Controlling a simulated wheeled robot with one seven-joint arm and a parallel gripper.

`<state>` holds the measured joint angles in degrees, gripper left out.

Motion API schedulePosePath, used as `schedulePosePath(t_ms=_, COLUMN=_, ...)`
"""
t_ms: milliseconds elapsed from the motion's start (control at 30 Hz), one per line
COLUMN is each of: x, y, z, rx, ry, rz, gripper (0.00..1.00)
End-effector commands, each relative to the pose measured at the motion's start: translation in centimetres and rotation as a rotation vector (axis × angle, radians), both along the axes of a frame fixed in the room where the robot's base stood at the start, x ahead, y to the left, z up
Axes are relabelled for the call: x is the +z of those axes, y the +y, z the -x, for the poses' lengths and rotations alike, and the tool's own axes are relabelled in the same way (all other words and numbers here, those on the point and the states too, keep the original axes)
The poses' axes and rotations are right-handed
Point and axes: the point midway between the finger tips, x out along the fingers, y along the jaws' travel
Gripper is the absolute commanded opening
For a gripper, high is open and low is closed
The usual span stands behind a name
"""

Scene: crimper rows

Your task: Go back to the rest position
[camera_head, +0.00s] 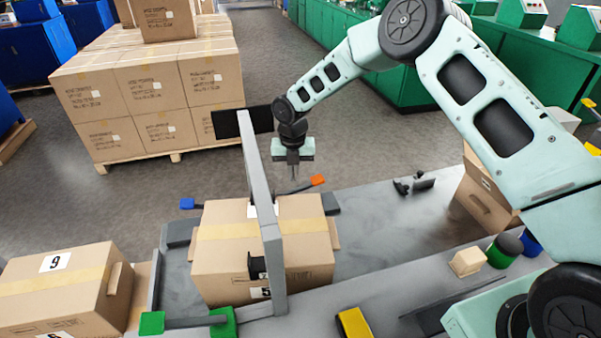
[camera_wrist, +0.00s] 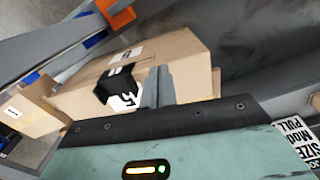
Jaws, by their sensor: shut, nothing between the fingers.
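My gripper (camera_head: 293,172) hangs at the end of my pale green arm, pointing down above and behind a taped cardboard box (camera_head: 220,262). Its fingers are shut and empty, and they look apart from the box in the head view. In the wrist view the shut fingers (camera_wrist: 158,88) show in front of a cardboard box (camera_wrist: 185,60) with a black patch and a white label on its side. The same view shows my gripper's green body with a lit indicator. The grey post partly hides the box in the head view.
A grey upright post (camera_head: 262,215) with a black panel (camera_head: 242,121) stands close to my arm. Another box (camera_head: 62,285) lies at left. A wooden block (camera_head: 467,262), a yellow piece (camera_head: 354,325) and green levers (camera_head: 222,322) are near the bench front. Stacked cartons (camera_head: 150,95) stand behind on the floor.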

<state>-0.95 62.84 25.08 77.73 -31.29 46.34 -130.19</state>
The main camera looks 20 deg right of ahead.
Motion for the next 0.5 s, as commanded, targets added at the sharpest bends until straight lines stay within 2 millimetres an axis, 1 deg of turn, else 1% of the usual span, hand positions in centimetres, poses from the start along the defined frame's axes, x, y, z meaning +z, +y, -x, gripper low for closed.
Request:
schedulePosePath(t_ms=33, x=0.9, y=0.3, z=0.2, rx=0.001, ry=0.000, rz=0.000, gripper=0.00)
schedulePosePath(t_ms=67, x=1.1, y=0.4, z=0.3, rx=0.000, ry=0.000, rz=0.000, gripper=0.00)
schedulePosePath(t_ms=267, x=1.5, y=0.8, z=0.5, rx=-0.002, ry=0.001, rz=0.001, gripper=0.00)
schedulePosePath(t_ms=333, x=2.0, y=0.6, z=0.7, rx=-0.030, ry=-0.003, rz=0.002, gripper=0.00)
schedulePosePath(t_ms=367, x=2.4, y=0.4, z=0.9, rx=-0.059, ry=-0.005, rz=0.002, gripper=0.00)
schedulePosePath(t_ms=433, x=3.8, y=-0.3, z=1.6, rx=-0.168, ry=-0.014, rz=0.005, gripper=0.00)
schedulePosePath(t_ms=467, x=4.6, y=-0.7, z=2.1, rx=-0.230, ry=-0.019, rz=0.006, gripper=0.00)
schedulePosePath(t_ms=500, x=5.7, y=-1.3, z=2.8, rx=-0.331, ry=-0.027, rz=0.006, gripper=0.00)
